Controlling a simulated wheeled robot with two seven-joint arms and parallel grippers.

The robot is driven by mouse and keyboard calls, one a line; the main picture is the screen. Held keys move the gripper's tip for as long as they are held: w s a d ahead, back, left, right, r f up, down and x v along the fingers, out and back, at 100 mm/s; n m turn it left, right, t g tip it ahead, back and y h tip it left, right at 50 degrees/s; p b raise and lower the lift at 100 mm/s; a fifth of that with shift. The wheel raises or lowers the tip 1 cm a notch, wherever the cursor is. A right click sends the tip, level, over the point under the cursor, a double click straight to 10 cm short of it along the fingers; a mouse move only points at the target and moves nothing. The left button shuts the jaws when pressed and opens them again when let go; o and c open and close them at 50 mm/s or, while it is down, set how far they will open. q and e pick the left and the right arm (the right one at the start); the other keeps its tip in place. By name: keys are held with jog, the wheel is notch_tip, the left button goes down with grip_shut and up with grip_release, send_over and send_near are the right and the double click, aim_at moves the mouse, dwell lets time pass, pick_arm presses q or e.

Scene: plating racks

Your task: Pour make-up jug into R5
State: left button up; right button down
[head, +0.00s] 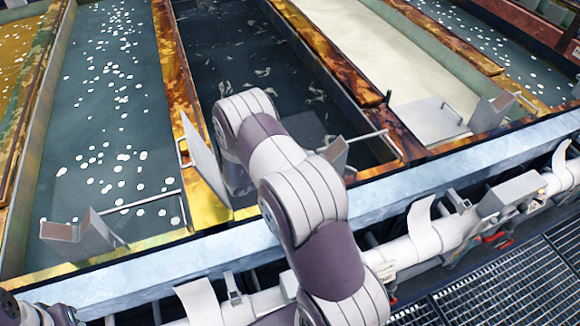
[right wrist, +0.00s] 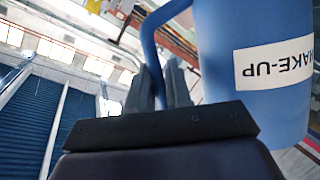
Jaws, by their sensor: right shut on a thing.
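A blue jug (right wrist: 255,60) with a white MAKE-UP label (right wrist: 274,62) fills the right of the right wrist view. The label reads upside down there; I cannot tell the jug's true tilt. My right gripper (right wrist: 172,85) is shut on the jug's blue handle (right wrist: 150,45). In the head view my arm reaches over the front of the dark tank (head: 260,65) and hides its own gripper and the jug. No R5 marking is legible, so I cannot tell which tank is R5. My left gripper is out of view; only a bit of arm shows at lower left.
A teal tank with white floating dots (head: 110,110) lies left of the dark tank, a cream tank (head: 400,60) right. Stained rims (head: 345,70) divide them. A pale front ledge (head: 440,170), white pipe (head: 440,232) and dark grating (head: 520,285) lie in front.

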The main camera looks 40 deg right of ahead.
jog(key=shift+w+a+r+n+g, duration=0.15)
jog(key=shift+w+n+g, duration=0.15)
jog(key=shift+w+n, duration=0.2)
jog(key=shift+s, duration=0.15)
dwell(0.7)
jog(key=shift+w+a+n+g+h, duration=0.1)
jog(key=shift+w+n+g+h, duration=0.35)
jog(key=shift+w+n, duration=0.3)
dwell(0.7)
